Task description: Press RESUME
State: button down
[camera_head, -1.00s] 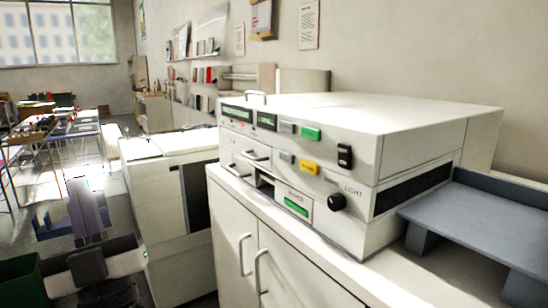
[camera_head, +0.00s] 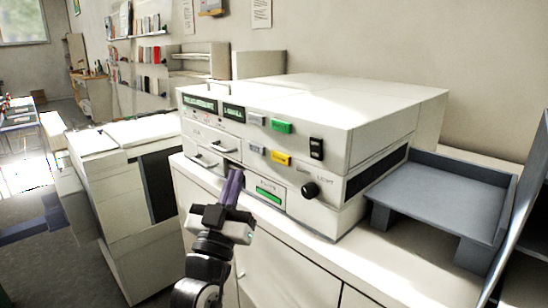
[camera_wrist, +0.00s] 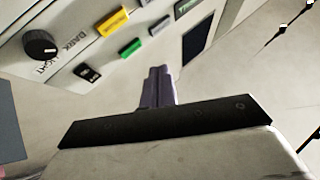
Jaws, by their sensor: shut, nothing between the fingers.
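The machine's front panel (camera_head: 225,157) carries several buttons, and I cannot read which is marked RESUME. A green button (camera_head: 281,127) is at upper right, a yellow button (camera_head: 281,158) below it, and a wide green button (camera_head: 268,195) lower down. Grey buttons (camera_head: 257,119) sit to their left. The wrist view shows the yellow button (camera_wrist: 113,22), green button (camera_wrist: 131,48) and a grey button (camera_wrist: 160,25). My gripper (camera_head: 236,171) is shut and empty, its purple fingers before the lower panel, left of the wide green button. Contact is not evident. The fingertips show in the wrist view (camera_wrist: 159,70).
A black knob (camera_head: 310,190) and black rocker switch (camera_head: 316,148) are on the panel's right. A grey stand (camera_head: 440,190) sits right of the machine on the white cabinet (camera_head: 290,265). A white unit (camera_head: 120,200) stands to the left.

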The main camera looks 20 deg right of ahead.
aim_at(277, 153)
jog(key=w+d+p, duration=0.3)
jog(key=d, duration=0.5)
dwell(0.4)
jog(key=shift+d, duration=0.2)
dwell(1.8)
jog(key=shift+w+d, duration=0.15)
jog(key=shift+d, duration=0.1)
jog(key=shift+w+d, duration=0.15)
jog(key=shift+d, duration=0.3)
dwell(0.6)
jog(key=shift+a, duration=0.1)
jog(key=shift+s+a+b, duration=0.3)
jog(key=shift+a+b, duration=0.15)
jog(key=shift+a, duration=0.3)
